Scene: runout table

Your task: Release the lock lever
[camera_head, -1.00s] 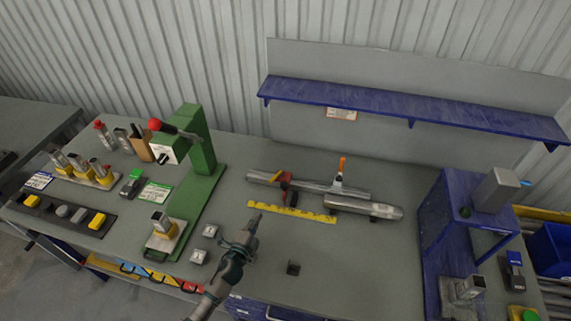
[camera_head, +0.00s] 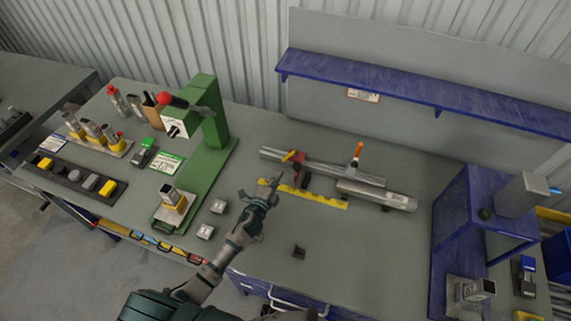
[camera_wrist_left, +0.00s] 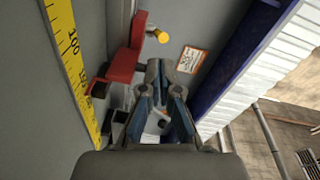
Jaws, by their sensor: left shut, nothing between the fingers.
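A red clamp-like block (camera_head: 299,163) with a yellow-tipped lever (camera_head: 291,157) sits on the left part of a grey metal rail (camera_head: 325,169). An orange-handled upright lever (camera_head: 358,150) stands farther right along the rail. My left gripper (camera_head: 275,181) is shut and empty, just in front and to the left of the red block, apart from it in the head view. In the left wrist view, the shut fingers (camera_wrist_left: 162,90) show beside the red block (camera_wrist_left: 124,64), with a yellow-orange knob (camera_wrist_left: 158,36) beyond. My right gripper is not in view.
A yellow ruler (camera_head: 315,196) lies in front of the rail. A metal cylinder (camera_head: 377,194) lies at its right end. A green press (camera_head: 209,130) stands left, and a blue stand (camera_head: 462,200) right. Small metal blocks (camera_head: 206,232) lie near my left arm.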

